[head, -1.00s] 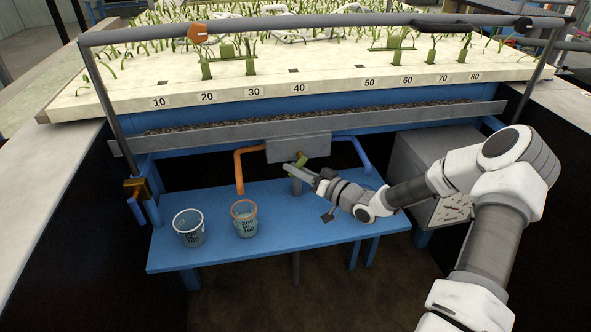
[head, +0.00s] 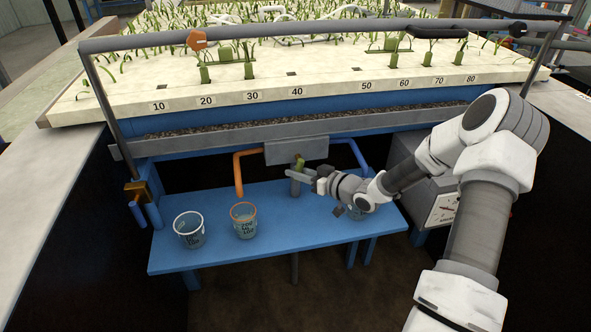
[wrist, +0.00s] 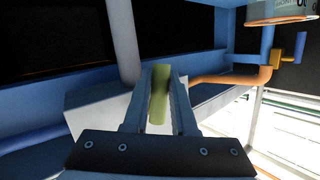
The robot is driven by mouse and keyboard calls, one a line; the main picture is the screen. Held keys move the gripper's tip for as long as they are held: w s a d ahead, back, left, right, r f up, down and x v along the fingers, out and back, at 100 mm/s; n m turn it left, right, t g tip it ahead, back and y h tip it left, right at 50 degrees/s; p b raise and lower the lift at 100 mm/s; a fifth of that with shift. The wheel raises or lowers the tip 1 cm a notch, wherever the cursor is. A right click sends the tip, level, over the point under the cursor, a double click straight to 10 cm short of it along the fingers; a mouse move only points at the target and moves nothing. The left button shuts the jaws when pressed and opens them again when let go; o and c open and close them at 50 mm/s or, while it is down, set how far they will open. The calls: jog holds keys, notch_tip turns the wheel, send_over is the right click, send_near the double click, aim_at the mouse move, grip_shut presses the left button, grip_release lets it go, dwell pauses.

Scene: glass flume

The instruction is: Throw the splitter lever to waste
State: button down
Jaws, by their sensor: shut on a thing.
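The splitter lever is a short green handle (head: 299,161) in front of the grey splitter box (head: 309,150) under the flume's lip. In the head view it stands nearly upright. My gripper (head: 293,174) is at the lever, below the box, and shut on it. In the wrist view the green lever (wrist: 158,96) lies between the two fingers of my gripper (wrist: 158,80). An orange pipe (head: 238,172) leaves the box to the left and a blue pipe (head: 358,153) to the right. The fingers partly hide the lever's lower part.
A white-rimmed beaker (head: 188,230) and an orange-rimmed beaker (head: 243,221) stand on the blue bench (head: 275,230). A grey box with a dial (head: 440,212) stands at the right. The bench's front middle is clear.

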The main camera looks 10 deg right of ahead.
jog(key=shift+d+n+g+h, duration=0.3)
jog(key=shift+d+n+h, duration=0.05)
jog(key=shift+n+h, duration=0.35)
jog(key=c, duration=0.7)
grip_release()
jog(key=shift+c, duration=0.2)
jog(key=p+v, duration=0.4)
jog(key=v, duration=1.3)
jog(key=shift+s+r, duration=0.2)
jog(key=shift+d, duration=0.1)
